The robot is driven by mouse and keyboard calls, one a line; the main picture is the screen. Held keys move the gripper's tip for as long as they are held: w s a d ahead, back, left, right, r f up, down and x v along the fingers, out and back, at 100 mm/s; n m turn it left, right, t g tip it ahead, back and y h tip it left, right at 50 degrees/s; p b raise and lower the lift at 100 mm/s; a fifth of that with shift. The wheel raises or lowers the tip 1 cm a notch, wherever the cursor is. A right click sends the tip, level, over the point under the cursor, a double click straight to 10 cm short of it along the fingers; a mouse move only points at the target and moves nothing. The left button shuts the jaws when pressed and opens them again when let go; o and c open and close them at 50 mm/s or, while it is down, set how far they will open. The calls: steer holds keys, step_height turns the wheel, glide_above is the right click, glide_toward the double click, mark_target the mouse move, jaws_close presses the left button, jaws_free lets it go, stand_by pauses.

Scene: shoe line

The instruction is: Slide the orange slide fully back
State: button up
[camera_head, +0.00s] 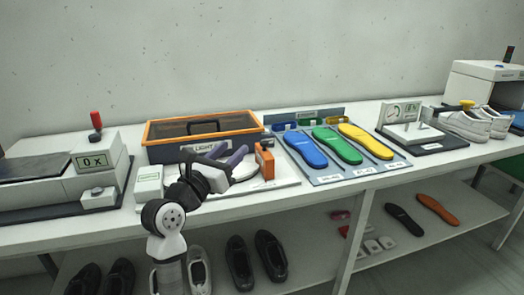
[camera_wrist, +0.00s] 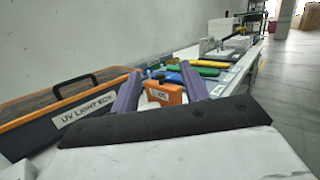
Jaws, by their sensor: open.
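The orange slide (camera_head: 265,161) is an upright orange block with a dark slot, at the right end of a white board (camera_head: 288,180) on the table. It also shows in the wrist view (camera_wrist: 165,95), with a small white label on its face. My gripper (camera_head: 239,159) is just left of the slide, pointing toward it. Its two purple fingers are open in the wrist view (camera_wrist: 160,76), and the slide appears in the gap between them. I see no clear contact. The slide's base is partly hidden in the wrist view.
The orange-rimmed UV light box (camera_head: 200,127) stands close behind my gripper. A tray (camera_head: 318,182) with blue, green and yellow insoles lies to the right. A device with a red knob (camera_head: 96,125) stands at the left. A gauge stand (camera_head: 402,112) is farther right.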

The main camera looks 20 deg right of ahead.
mark_target(265, 142)
step_height(265, 142, down, 6)
steer(key=w+d+g+y, duration=0.1)
steer(key=w+d+y, duration=0.1)
steer(key=w+d, duration=0.1)
steer(key=p+x, duration=0.1)
steer(key=x, duration=1.2)
steer(key=shift+w+p, duration=0.2)
steer(key=shift+p, duration=0.15)
jaws_close()
